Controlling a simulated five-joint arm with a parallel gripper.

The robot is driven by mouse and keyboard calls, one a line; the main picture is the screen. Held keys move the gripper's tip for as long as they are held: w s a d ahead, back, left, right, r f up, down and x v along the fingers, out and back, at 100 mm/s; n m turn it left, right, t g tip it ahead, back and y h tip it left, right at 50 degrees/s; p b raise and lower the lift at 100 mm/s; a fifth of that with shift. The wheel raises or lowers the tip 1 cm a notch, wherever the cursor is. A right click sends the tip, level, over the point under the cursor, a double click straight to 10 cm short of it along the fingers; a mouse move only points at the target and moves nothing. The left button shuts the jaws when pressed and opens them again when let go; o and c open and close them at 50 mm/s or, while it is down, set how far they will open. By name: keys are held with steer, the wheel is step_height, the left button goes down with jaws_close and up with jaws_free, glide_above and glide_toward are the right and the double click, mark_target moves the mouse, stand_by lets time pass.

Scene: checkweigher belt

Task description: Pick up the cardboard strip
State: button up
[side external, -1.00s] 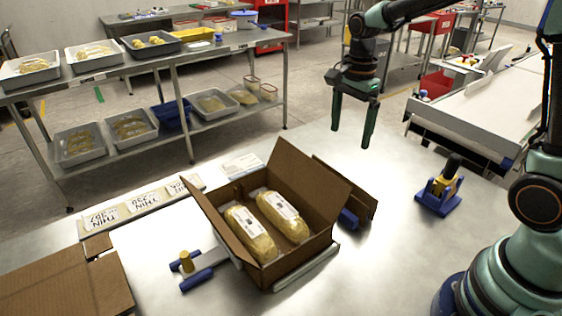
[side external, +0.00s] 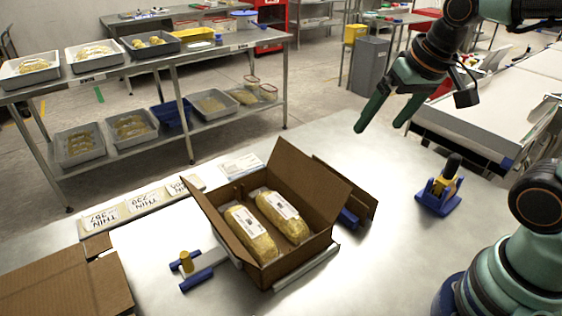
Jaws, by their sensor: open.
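A narrow brown cardboard piece (side external: 352,190), which looks like the cardboard strip, stands tilted just right of the open box. A blue part (side external: 348,218) shows at its lower edge, and the box flap hides part of it. The open cardboard box (side external: 298,262) holds two wrapped, labelled yellow loaves (side external: 252,236), lying side by side. My gripper (side external: 378,127) is open and empty, in the air above and beyond the cardboard piece. Its fingers slant down to the left, apart from everything.
A blue stand with a yellow and black handle (side external: 439,190) is at right. A blue clamp with a yellow knob (side external: 190,268) is at front left. Label cards (side external: 142,203) and flat cardboard (side external: 65,285) lie left. The white belt (side external: 480,115) is behind right. The steel table's front middle is clear.

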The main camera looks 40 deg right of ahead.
steer(key=shift+s+a+f+n+t, duration=0.15)
steer(key=shift+s+n+t, duration=0.4)
steer(key=shift+n, duration=0.65)
steer(key=shift+s+f+n, duration=0.1)
steer(key=shift+s+n, duration=0.15)
steer(key=shift+n, duration=0.05)
steer(key=c, duration=0.9)
steer(key=shift+c, duration=0.2)
steer(key=shift+w, duration=0.1)
steer(key=g, duration=0.6)
glide_above(338, 173)
step_height(338, 173, down, 9)
step_height(338, 173, down, 12)
steer(key=shift+w, duration=0.15)
